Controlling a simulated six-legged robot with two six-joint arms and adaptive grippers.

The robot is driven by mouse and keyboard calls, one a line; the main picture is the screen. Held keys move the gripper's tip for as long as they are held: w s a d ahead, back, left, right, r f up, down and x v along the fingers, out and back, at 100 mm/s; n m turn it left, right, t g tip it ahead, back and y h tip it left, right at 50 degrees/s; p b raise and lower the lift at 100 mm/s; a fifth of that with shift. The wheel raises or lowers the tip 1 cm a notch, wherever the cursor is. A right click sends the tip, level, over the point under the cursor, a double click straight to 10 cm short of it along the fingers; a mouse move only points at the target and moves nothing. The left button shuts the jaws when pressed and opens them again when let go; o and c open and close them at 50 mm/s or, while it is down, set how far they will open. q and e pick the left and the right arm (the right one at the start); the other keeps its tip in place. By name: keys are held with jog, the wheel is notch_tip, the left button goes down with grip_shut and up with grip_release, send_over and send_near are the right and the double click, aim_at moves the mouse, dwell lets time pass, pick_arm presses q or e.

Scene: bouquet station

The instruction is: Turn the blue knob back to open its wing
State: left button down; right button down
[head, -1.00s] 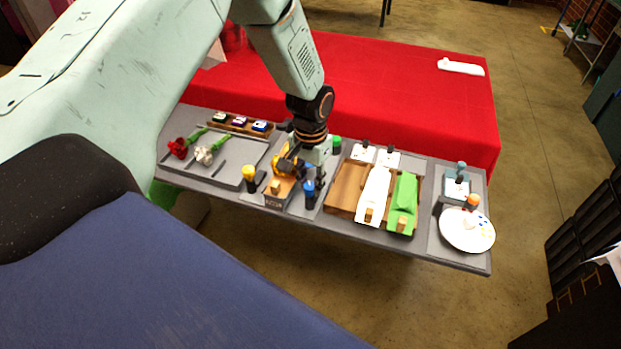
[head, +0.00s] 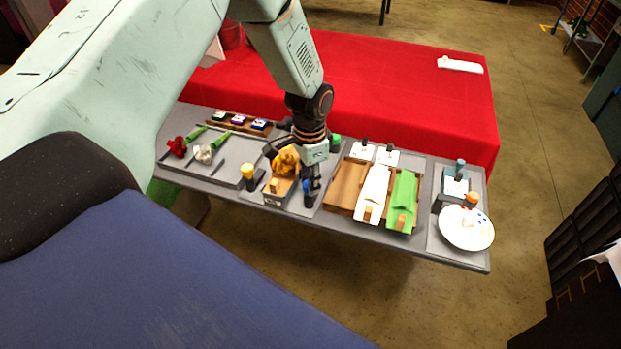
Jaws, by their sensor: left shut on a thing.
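The blue knob (head: 306,187) stands on the grey table, just right of the small box (head: 276,198) that holds a yellow flower (head: 286,160). My left gripper (head: 311,188) reaches down from above and is shut on the blue knob, hiding much of it. A yellow knob (head: 247,170) stands left of the box and a green knob (head: 336,142) behind it to the right. The wing of the blue knob cannot be made out clearly behind the gripper. My right gripper is not in view.
A tray (head: 228,177) with red and white flowers lies left. A wooden rack (head: 348,182) with white and green wraps stands right of the gripper. A white plate (head: 467,230) is at the right end. A red-covered table (head: 410,95) lies behind.

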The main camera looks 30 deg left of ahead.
pick_arm(q)
jog(key=shift+s, duration=0.15)
jog(key=c, duration=1.4)
grip_release()
jog(key=o, duration=0.4)
jog(key=shift+s+a, duration=0.1)
jog(key=shift+a, duration=0.05)
jog(key=shift+w+r, duration=0.2)
jog(key=shift+w, duration=0.05)
notch_tip(320, 180, up, 12)
jog(key=shift+s+f, duration=0.15)
